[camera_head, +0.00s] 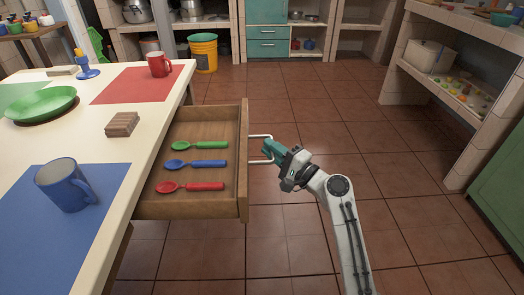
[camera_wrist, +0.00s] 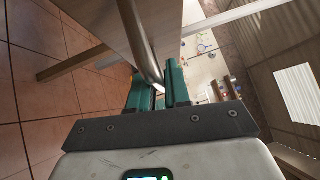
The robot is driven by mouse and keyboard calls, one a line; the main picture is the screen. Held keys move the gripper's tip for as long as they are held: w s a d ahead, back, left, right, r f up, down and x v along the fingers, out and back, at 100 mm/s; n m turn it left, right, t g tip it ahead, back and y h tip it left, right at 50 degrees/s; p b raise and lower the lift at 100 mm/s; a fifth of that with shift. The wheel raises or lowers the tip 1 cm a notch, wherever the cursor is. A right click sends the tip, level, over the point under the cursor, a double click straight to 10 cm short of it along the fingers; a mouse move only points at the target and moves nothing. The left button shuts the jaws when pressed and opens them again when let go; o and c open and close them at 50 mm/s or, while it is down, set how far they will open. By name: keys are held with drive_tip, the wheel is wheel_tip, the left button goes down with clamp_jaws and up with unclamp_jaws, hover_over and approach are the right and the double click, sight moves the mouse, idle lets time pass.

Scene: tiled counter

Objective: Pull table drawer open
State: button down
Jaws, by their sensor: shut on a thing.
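The wooden table drawer (camera_head: 207,128) stands pulled out from the right side of the white-topped table (camera_head: 138,88). Inside it lie a green spoon (camera_head: 200,145), a blue spoon (camera_head: 196,164) and a red spoon (camera_head: 190,187). A metal bar handle (camera_head: 262,136) is fixed to the drawer front. My gripper (camera_head: 268,150) is at the handle, its teal fingers shut on it. In the wrist view the handle (camera_wrist: 145,50) runs down between the teal fingers (camera_wrist: 159,88), with the drawer front beside it.
On the table are a blue mug (camera_head: 64,184), a red mug (camera_head: 159,64), a wooden block (camera_head: 122,123) and a green plate (camera_head: 42,103). A yellow bucket (camera_head: 203,54) stands at the back. The tiled floor (camera_head: 340,115) right of the drawer is clear.

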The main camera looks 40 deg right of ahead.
drive_tip(key=shift+f, duration=0.1)
drive_tip(key=c, duration=1.2)
unclamp_jaws()
drive_tip(key=s, duration=0.3)
drive_tip(key=s+d+f, duration=0.1)
drive_tip(key=s, duration=0.3)
drive_tip(key=s+p, duration=0.1)
drive_tip(key=s, duration=0.2)
drive_tip(key=shift+s+d+f, duration=0.2)
drive_tip(key=shift+s+d, duration=0.1)
drive_tip(key=shift+d, duration=0.05)
